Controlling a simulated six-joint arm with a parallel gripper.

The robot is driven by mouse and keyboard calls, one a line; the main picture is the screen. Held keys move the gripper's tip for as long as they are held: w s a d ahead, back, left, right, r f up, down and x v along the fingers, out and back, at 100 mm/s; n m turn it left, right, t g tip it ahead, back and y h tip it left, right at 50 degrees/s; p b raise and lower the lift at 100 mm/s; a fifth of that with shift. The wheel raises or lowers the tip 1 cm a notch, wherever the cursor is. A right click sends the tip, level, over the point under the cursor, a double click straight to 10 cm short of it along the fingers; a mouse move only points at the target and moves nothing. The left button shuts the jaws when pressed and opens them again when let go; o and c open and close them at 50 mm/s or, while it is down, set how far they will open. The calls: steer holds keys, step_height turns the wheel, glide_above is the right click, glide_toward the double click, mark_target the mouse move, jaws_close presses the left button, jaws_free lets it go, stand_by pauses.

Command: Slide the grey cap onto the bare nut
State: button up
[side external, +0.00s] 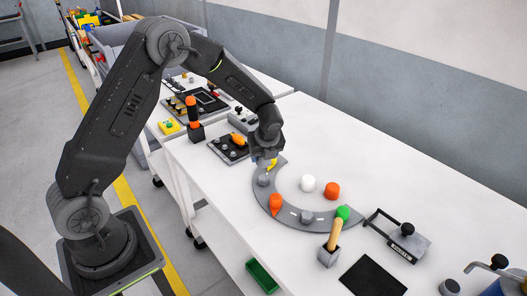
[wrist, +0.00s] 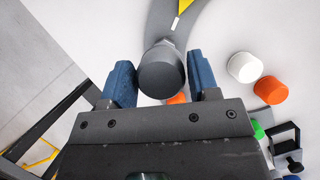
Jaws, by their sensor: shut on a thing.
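A round dark-grey cap (wrist: 161,72) sits between the two blue fingers of my gripper (wrist: 160,78) in the wrist view, and the gripper is shut on it. A lighter grey faceted piece (wrist: 172,43) shows just past the cap's edge; it may be the bare nut, and I cannot tell whether the two touch. In the side view my gripper (side external: 264,160) is low over the left end of the grey curved road piece (side external: 262,196). A grey knob-like piece (side external: 264,181) shows there; I cannot tell whether it is cap or nut.
Another grey knob (side external: 307,217) and an orange piece (side external: 276,204) are on the road piece. A white cap (side external: 308,184) and an orange cap (side external: 332,191) stand inside its curve. A green-topped wooden handle (side external: 337,226) stands to the right.

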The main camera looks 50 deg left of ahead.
mark_target(263, 176)
steer(key=shift+f, duration=2.5)
steer(key=shift+f, duration=0.1)
steer(key=shift+f, duration=0.4)
steer(key=shift+f, duration=0.35)
steer(key=shift+f, duration=0.35)
steer(key=shift+f, duration=0.35)
steer(key=shift+f, duration=0.35)
steer(key=o, duration=1.1)
